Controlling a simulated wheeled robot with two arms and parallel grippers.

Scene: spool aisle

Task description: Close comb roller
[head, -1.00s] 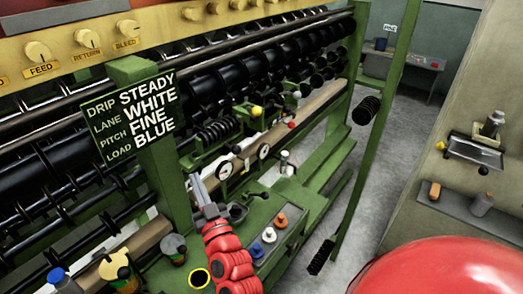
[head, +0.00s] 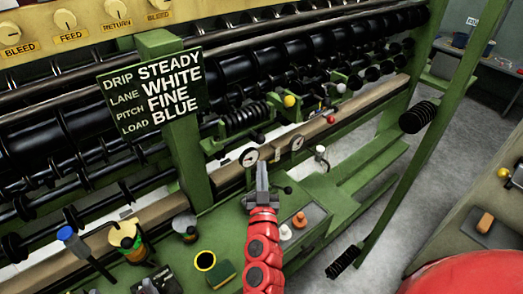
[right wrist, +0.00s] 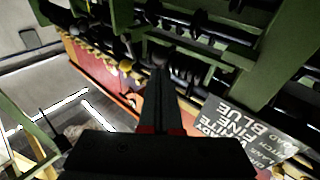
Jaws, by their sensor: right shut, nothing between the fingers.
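A short black ribbed roller (head: 244,118), which looks like the comb roller, sits in green brackets on the machine's front. A yellow ball knob (head: 289,101) is just right of it, and a red knob (head: 331,119) is farther right. I cannot tell whether the roller is open or closed. My right gripper (head: 262,168) is shut and empty, pointing up below the roller, near two white dials, apart from the knobs. In the right wrist view its fingers (right wrist: 160,78) show near a yellow knob (right wrist: 125,65). My left gripper is not in view.
A green sign (head: 153,92) on a post stands to the left. Grey floor (head: 400,190) is open there.

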